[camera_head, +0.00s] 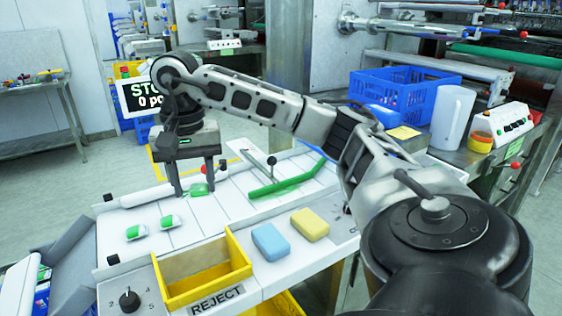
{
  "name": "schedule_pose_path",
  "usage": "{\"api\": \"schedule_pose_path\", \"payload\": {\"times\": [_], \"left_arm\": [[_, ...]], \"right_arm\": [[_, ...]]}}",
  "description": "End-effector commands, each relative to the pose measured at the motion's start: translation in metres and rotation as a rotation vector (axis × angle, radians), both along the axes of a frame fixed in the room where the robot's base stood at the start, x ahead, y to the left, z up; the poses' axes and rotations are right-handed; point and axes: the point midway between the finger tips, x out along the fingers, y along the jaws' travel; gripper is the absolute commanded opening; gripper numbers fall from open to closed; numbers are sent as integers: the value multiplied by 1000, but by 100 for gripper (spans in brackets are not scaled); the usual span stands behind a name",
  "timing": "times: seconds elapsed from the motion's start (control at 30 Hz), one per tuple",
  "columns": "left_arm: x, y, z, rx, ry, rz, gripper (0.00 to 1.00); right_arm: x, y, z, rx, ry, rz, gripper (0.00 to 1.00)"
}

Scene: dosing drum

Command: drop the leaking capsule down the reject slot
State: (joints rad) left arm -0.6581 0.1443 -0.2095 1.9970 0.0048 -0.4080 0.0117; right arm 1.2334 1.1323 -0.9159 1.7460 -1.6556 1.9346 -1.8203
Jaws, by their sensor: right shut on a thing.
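My right gripper (193,190) reaches down over the white sorting tray and is shut on a green-and-white capsule (198,189), partly hidden by the fingers. Two more green-and-white capsules lie on the tray nearer the front: one at the left (135,232) and one slightly behind it (170,222). I cannot tell from this view which capsule leaks. The yellow-framed reject slot (242,273), with a REJECT label below it, is at the front of the tray, nearer to me than the gripper. My left gripper is not in view.
A blue block (271,242) and a yellow block (310,225) lie right of the reject slot. A green bar (287,184) lies across the tray behind them. A black knob (129,300) stands front left. A blue crate (404,90) and a white jug (452,118) stand back right.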

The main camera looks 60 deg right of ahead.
Motion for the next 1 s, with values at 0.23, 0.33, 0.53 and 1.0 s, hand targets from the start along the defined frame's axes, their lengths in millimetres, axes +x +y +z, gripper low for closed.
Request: {"api": "schedule_pose_path", "payload": {"times": [0.23,0.33,0.53,1.0], "left_arm": [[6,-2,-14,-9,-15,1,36],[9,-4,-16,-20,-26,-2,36],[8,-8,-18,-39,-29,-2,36],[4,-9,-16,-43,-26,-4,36]], "right_arm": [[0,0,-30,-1,1,2,23],[0,1,-43,-1,1,3,23],[0,1,-58,-1,1,4,23],[0,1,-58,-1,1,4,70]]}}
